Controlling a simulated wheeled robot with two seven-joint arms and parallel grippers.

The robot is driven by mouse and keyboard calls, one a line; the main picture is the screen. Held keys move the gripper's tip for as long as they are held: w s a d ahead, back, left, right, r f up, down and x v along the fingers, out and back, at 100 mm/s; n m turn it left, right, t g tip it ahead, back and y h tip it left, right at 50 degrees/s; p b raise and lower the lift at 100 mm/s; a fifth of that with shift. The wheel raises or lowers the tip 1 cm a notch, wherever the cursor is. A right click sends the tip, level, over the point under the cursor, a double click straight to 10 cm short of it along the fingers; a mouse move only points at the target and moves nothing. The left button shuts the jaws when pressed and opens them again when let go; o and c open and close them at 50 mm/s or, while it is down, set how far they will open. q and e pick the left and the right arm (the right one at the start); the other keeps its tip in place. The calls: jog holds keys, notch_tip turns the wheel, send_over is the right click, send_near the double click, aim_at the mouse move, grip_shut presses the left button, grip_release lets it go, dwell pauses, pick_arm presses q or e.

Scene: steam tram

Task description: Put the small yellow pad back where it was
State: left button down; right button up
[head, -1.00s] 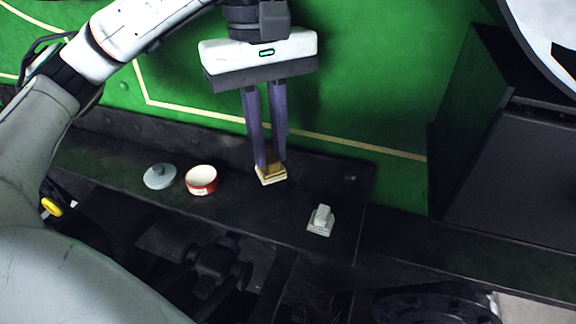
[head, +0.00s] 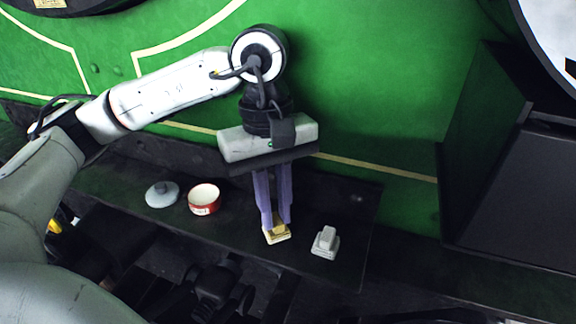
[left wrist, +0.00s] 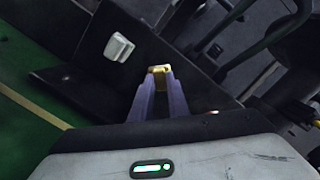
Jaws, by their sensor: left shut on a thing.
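The small yellow pad (head: 277,235) is between the fingertips of my left gripper (head: 274,222), which is shut on it. It also shows in the left wrist view (left wrist: 160,70) at the tips of the two purple fingers. In the head view the pad is at the dark ledge (head: 345,215), between the red and white bowl and the grey-white block. I cannot tell whether it touches the ledge. My right gripper is not in view.
A red and white bowl (head: 204,199) and a grey lid (head: 162,194) stand left of the pad. A green wall (head: 380,90) rises behind the ledge.

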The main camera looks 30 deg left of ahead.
pick_arm(q)
jog(key=shift+f, duration=0.35)
jog(key=c, duration=1.7)
grip_release()
jog(key=shift+r, duration=0.1)
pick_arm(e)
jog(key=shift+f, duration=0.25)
pick_arm(q)
jog(key=shift+r+p, duration=0.45)
jog(key=shift+r, duration=0.1)
jog(key=r, duration=0.3)
jog(key=a+r+p, duration=0.1)
jog(key=r, duration=0.3)
jog(key=w+r+p, duration=0.1)
jog(key=r, duration=0.3)
jog(key=shift+a+r, duration=0.1)
jog(key=shift+a, duration=0.15)
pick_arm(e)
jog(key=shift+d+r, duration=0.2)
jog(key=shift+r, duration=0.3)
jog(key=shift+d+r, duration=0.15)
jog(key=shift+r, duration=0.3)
